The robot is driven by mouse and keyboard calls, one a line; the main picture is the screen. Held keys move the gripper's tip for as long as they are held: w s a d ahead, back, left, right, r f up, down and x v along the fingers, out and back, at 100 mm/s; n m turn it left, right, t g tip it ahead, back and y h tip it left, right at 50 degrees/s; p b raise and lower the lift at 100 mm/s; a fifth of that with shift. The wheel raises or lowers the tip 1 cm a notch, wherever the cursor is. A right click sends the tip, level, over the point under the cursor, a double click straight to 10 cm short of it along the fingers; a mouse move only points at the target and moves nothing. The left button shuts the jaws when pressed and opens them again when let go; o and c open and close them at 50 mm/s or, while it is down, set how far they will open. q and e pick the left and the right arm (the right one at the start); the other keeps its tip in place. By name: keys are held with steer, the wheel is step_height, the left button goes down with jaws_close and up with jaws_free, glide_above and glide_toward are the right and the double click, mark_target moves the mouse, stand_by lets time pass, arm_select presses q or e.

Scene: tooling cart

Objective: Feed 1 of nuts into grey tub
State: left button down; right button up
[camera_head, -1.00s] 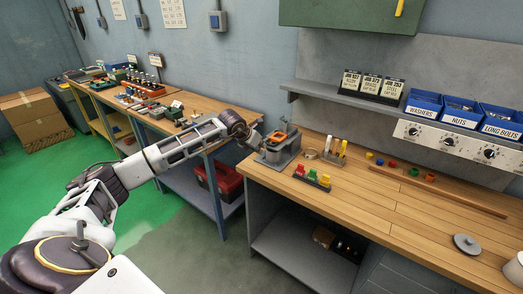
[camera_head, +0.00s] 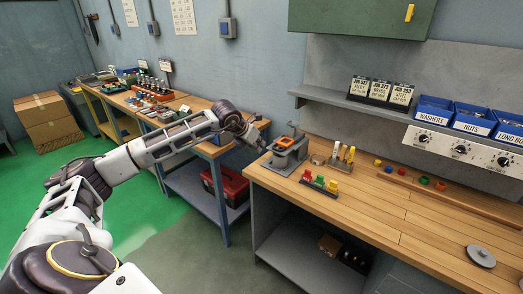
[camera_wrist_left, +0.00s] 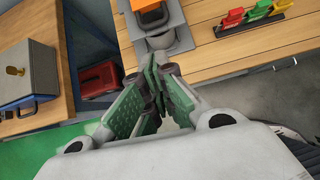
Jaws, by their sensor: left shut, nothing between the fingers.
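My left gripper (camera_head: 264,145) is shut and empty, just left of a grey device with an orange top (camera_head: 287,155) at the bench's left corner. In the left wrist view its green-padded fingers (camera_wrist_left: 168,90) are together, pointing at the grey device (camera_wrist_left: 186,16). A round grey cup-like part (camera_wrist_left: 174,44) shows at the device's near side, just beyond the fingertips; I cannot tell whether this is the grey tub or whether they touch. The blue NUTS bin (camera_head: 474,119) stands on the shelf, between the WASHERS and LONG BOLTS bins. My right gripper is not in view.
A rack of coloured pieces (camera_head: 320,186) stands right of the device. Small coloured rings (camera_head: 423,180) and a grey disc (camera_head: 480,256) lie on the wooden bench (camera_head: 400,215). A gap separates it from the left bench, which has a red toolbox (camera_head: 228,184) below.

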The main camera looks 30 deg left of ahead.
arm_select(q)
steer(key=shift+v, duration=1.45)
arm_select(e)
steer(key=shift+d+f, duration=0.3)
arm_select(q)
steer(key=c, duration=2.2)
jaws_free()
